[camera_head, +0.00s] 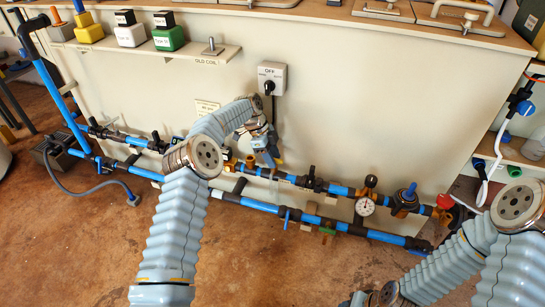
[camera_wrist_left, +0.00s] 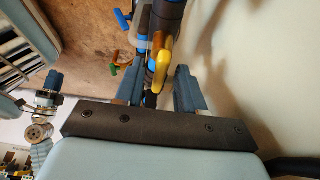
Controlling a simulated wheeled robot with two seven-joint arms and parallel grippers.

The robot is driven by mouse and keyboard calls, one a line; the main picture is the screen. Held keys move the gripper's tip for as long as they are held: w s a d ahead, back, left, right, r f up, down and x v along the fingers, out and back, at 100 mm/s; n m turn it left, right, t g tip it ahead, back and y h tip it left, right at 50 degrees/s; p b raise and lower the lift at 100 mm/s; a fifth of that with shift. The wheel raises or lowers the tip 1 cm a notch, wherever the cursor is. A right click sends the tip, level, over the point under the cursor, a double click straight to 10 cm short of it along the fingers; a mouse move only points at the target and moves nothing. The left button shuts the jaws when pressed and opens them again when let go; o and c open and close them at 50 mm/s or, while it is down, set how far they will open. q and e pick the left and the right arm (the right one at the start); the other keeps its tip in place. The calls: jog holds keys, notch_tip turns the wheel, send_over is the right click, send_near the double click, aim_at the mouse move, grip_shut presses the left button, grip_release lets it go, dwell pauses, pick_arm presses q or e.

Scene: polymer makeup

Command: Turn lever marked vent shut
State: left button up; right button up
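A yellow lever handle (camera_wrist_left: 160,62) stands up from the pipe run in the left wrist view, with a blue valve part beside it. No "vent" label is readable, so I cannot tell if this is the vent lever. My left gripper (camera_wrist_left: 162,90) is open, with one finger on each side of the lever's line. The lever shows between and just beyond the fingertips; contact cannot be made out. In the head view my left gripper (camera_head: 270,160) is down at the upper blue pipe and partly hides the lever. My right arm is at lower right; its gripper is out of view.
Two blue pipes (camera_head: 381,236) run along the cream wall. Near them are a blue lever (camera_head: 286,219), a green lever (camera_head: 327,231), a gauge (camera_head: 365,206) and a red-orange knob (camera_head: 445,202). A switch box marked OFF (camera_head: 271,77) hangs above.

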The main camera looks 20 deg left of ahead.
pick_arm(q)
jog(key=p+v, duration=0.1)
jog(key=v, duration=0.6)
jog(key=shift+r, duration=0.2)
jog(key=shift+a, duration=0.15)
